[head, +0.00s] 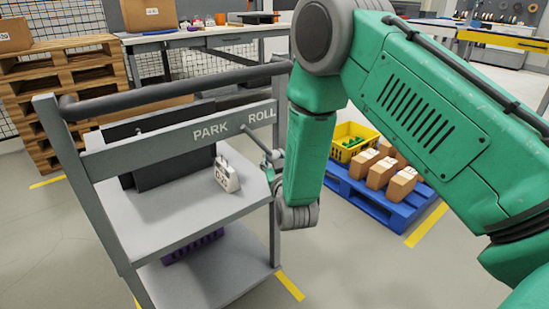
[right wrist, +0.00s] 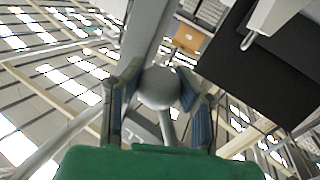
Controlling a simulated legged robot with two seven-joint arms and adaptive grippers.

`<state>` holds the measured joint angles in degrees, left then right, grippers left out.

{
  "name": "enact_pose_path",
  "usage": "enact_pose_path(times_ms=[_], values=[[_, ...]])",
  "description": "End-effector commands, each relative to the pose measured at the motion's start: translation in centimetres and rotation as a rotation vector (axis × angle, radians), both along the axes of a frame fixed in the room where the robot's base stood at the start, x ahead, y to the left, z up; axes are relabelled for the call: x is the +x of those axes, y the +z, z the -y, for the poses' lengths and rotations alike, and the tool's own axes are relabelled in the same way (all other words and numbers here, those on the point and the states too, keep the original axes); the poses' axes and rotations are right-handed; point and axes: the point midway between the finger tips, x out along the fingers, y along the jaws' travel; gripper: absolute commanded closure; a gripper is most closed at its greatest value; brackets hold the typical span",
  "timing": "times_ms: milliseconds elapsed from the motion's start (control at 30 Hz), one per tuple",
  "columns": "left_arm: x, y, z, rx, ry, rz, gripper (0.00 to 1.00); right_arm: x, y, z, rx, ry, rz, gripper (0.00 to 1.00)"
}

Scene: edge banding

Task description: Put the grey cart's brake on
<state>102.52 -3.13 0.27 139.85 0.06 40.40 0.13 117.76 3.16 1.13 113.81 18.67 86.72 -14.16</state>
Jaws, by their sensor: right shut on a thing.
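The grey cart (head: 185,144) stands at the left of the head view, with PARK and ROLL printed on its upper crossbar. The brake lever (head: 257,142) slants down to the right from a pivot between the two words, on the ROLL side. Its round grey knob (right wrist: 158,88) shows in the right wrist view, between the fingers of my right gripper (right wrist: 158,96), which is shut on it. In the head view my green right arm mostly hides that gripper and the lever's end. My left gripper is in neither view.
On the cart's upper shelf are a dark panel (head: 165,160) and a small white block-like object (head: 227,176). A blue pallet (head: 373,200) with cartons and a yellow crate (head: 352,142) stands behind my right arm. Wooden pallets (head: 55,88) stand at the back left.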

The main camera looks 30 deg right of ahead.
Motion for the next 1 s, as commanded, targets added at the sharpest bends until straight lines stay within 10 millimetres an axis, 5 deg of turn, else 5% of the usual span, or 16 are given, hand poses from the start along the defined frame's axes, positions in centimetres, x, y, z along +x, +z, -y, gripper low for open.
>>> enact_pose_path(times_ms=[367,1000], values=[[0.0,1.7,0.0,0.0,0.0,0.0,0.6,0.0,-0.8,-2.5,0.173,0.008,-0.008,1.0],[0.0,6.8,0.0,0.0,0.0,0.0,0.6,-0.6,-1.8,-10.7,0.773,0.006,-0.047,1.0]])
